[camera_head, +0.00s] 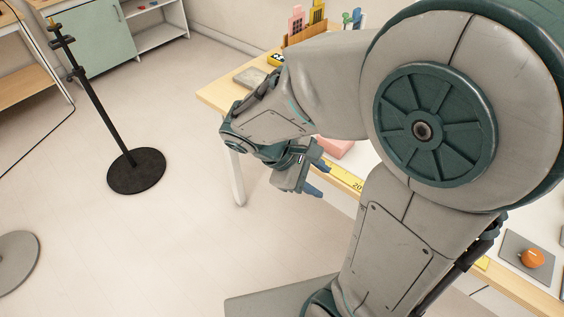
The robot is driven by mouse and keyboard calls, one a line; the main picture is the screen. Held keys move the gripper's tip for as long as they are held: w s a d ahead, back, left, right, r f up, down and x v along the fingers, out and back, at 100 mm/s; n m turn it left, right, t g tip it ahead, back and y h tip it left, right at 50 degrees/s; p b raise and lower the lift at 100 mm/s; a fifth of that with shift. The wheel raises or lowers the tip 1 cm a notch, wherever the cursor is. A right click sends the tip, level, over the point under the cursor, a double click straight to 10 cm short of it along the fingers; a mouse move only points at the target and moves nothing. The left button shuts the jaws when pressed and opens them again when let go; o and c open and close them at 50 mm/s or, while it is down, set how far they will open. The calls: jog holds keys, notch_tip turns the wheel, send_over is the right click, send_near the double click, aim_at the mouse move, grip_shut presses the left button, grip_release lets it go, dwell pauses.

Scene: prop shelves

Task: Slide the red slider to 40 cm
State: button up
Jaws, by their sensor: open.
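My gripper (318,179) is open near the front edge of the table, its two blue fingertips apart with nothing seen between them. A yellow ruler strip (345,177) with a "20" mark lies along the table edge just right of my fingers. A pinkish-red block (337,148) sits on the table behind my gripper, partly covered. I cannot tell whether it is the red slider, and no other clear slider shows.
The wooden-edged table (218,99) runs behind my arm. An organizer (304,34) with colored items and a grey slab (250,77) stand at its far end. An orange knob (532,258) sits at right. A black stand (136,170) is on the open floor at left.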

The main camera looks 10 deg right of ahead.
jog(key=w+a+f+n+t+h+b, duration=0.3)
jog(key=w+a+f+n+t+b, duration=0.25)
jog(key=f+n, duration=0.3)
jog(key=w+a+f+n+t+h+b, duration=0.45)
jog(key=a+f+n+t+b, duration=0.2)
jog(key=f, duration=0.25)
jog(key=shift+g+y, duration=0.3)
jog(key=shift+y, duration=0.05)
jog(key=b+x, duration=0.1)
jog(key=x, duration=1.2)
jog(key=shift+w+d, duration=0.15)
jog(key=shift+w, duration=0.25)
grip_shut()
